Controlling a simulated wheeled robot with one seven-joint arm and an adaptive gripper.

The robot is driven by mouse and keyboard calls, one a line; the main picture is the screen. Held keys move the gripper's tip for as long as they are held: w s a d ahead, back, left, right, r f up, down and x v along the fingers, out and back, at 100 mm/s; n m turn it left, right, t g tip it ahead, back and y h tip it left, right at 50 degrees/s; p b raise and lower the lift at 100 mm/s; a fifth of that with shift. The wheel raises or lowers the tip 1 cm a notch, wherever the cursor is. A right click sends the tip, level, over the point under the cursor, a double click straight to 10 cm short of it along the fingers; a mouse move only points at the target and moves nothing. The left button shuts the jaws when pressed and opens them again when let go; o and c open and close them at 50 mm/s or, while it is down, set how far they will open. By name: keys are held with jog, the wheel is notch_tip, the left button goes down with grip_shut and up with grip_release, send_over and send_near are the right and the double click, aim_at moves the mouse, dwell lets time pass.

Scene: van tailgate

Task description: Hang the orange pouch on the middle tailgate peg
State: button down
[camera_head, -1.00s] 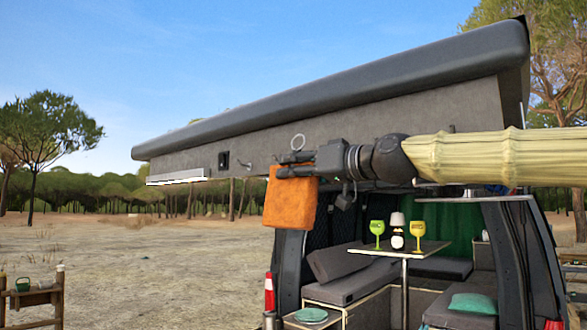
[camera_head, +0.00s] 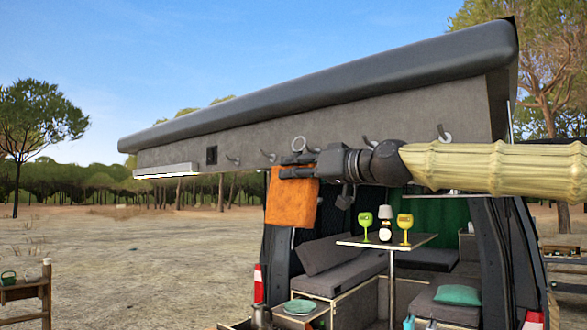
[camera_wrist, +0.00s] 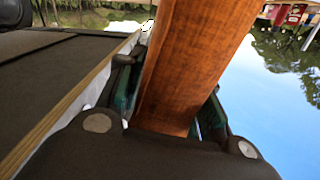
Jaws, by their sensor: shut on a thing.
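The orange pouch (camera_head: 291,202) hangs from my gripper (camera_head: 292,166), which is shut on its top edge. A pale ring (camera_head: 299,144) stands up above the gripper, in front of the tailgate panel. In the wrist view the pouch (camera_wrist: 190,65) fills the space between the two fingers. Several metal pegs line the grey tailgate (camera_head: 330,125). One peg (camera_head: 234,159) is left of the gripper, another (camera_head: 268,156) is just beside it, and others (camera_head: 371,141) (camera_head: 444,134) are to the right. My gripper partly hides the stretch between, so I cannot tell whether the ring touches a peg.
A light bar (camera_head: 166,171) and a black latch (camera_head: 211,155) sit on the tailgate's left. A wooden stand (camera_head: 24,291) is at lower left. Open ground lies left of the van.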

jog(key=shift+w+d+f, duration=0.3)
jog(key=shift+w+d, duration=0.2)
jog(key=shift+w, duration=0.15)
jog(key=shift+w+d+f, duration=0.3)
jog(key=shift+w+d, duration=0.15)
jog(key=shift+w, duration=0.2)
jog(key=shift+w+d+f, duration=0.3)
jog(key=shift+w+d, duration=0.2)
jog(key=shift+w, duration=0.15)
jog(key=c, duration=0.9)
grip_release()
